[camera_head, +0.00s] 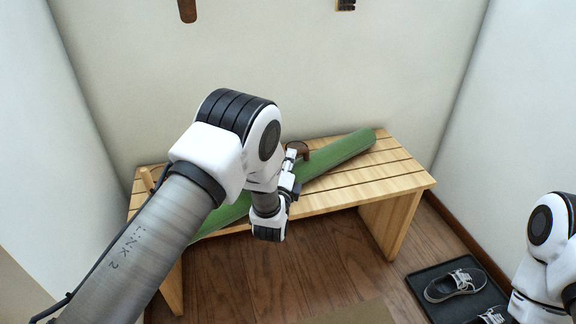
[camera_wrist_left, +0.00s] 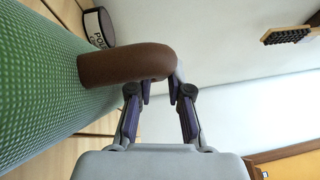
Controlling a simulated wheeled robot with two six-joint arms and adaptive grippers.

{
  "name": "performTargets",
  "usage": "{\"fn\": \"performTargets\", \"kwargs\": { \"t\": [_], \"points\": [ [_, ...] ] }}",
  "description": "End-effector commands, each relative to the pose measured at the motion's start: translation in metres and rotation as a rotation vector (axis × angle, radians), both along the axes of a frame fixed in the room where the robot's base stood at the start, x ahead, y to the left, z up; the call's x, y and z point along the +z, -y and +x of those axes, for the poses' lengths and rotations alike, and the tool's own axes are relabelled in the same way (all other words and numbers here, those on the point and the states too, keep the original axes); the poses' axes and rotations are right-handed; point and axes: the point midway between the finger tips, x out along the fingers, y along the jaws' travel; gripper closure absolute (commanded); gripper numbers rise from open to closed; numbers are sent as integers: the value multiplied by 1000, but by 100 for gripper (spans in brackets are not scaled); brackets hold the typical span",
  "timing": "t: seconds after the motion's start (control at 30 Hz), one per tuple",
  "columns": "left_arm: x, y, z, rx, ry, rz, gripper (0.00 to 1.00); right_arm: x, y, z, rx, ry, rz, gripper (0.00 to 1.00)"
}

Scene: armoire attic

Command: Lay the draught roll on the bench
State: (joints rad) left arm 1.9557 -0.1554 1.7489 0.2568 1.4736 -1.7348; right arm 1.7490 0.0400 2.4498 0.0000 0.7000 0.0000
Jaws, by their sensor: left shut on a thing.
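The draught roll (camera_head: 342,152) is a long green cylinder lying diagonally over the slatted wooden bench (camera_head: 400,183). Its far end is at the back right; its near end shows past my arm at the bench's front left. I cannot tell whether it touches the slats. My left gripper (camera_head: 291,160) is at the roll's middle, shut on its brown handle (camera_head: 301,148). In the left wrist view the handle (camera_wrist_left: 125,63) curves out from the green roll (camera_wrist_left: 38,90) between the fingers (camera_wrist_left: 158,90). My left arm hides part of roll and bench. My right gripper is out of view.
A dark round tin with a white label (camera_wrist_left: 99,27) stands beyond the roll. A brush (camera_wrist_left: 286,35) is on the wall. Walls close in behind and beside the bench. A black tray (camera_head: 434,271) with shoes (camera_head: 455,285) lies on the floor at right.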

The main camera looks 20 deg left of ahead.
Motion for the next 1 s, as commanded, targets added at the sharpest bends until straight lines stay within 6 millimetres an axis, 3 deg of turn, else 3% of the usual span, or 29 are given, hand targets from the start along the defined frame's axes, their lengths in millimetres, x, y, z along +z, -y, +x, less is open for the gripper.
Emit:
{"fn": "performTargets", "kwargs": {
  "t": [0.3,0.33,0.4,0.9,1.0],
  "points": [
    [0,0,1,0,6,1,100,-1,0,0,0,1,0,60],
    [-2,0,0,0,1,0,79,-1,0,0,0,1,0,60],
    [-1,0,0,0,1,0,57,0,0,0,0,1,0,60],
    [2,0,-1,1,-3,1,57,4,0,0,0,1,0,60],
    [0,2,-16,0,-7,0,57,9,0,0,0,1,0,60]
  ]
}}
